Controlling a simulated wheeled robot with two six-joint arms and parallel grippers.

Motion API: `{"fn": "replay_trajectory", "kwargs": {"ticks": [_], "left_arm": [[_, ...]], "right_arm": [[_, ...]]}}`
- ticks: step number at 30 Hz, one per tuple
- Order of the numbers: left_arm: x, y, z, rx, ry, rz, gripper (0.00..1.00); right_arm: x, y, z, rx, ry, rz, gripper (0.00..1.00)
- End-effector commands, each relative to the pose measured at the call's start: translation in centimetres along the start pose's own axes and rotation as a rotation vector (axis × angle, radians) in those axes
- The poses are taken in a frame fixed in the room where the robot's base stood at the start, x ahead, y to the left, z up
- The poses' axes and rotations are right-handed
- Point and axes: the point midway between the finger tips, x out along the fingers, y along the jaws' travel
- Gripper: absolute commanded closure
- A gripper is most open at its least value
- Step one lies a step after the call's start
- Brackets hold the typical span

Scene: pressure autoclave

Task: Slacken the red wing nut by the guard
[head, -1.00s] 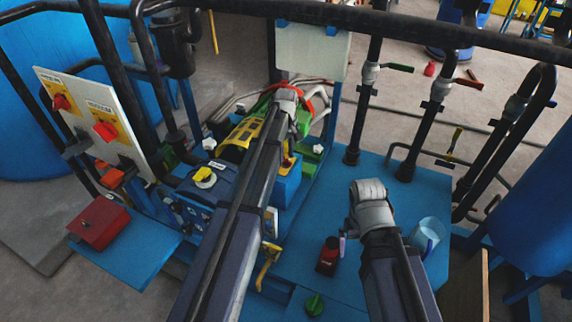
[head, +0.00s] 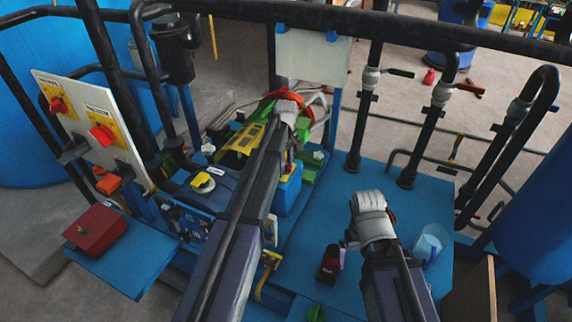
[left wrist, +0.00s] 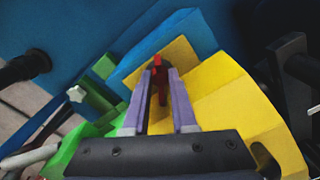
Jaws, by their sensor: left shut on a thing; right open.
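The red wing nut (left wrist: 157,88) shows in the left wrist view, between the two lilac fingers of my left gripper (left wrist: 160,72). The gripper is shut on it. A yellow sheet-like part, apparently the guard (left wrist: 238,105), lies right beside the fingers. In the head view the yellow guard (head: 243,140) is partly covered by my left arm, and the left fingertips and the nut are hidden. My right gripper (head: 347,244) is open above the blue deck, next to a small dark red bottle (head: 329,262).
A clear beaker (head: 430,244) stands right of my right wrist. Black pipes with valves (head: 440,95) rise behind the deck. A panel with red switches (head: 95,125) and a red box (head: 96,228) are at the left. The deck's middle (head: 330,200) is clear.

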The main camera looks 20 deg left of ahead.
Motion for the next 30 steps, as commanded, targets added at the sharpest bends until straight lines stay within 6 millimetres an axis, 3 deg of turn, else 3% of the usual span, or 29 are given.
{"fn": "replay_trajectory", "kwargs": {"ticks": [14,30], "left_arm": [[0.01,0.0,0.0,-0.069,0.0,0.0,1.0],[0.01,0.0,0.0,-0.52,0.0,0.0,1.0]], "right_arm": [[0.01,0.0,0.0,0.0,0.0,0.0,0.03],[0.01,0.0,0.0,0.0,0.0,0.0,0.03]]}}
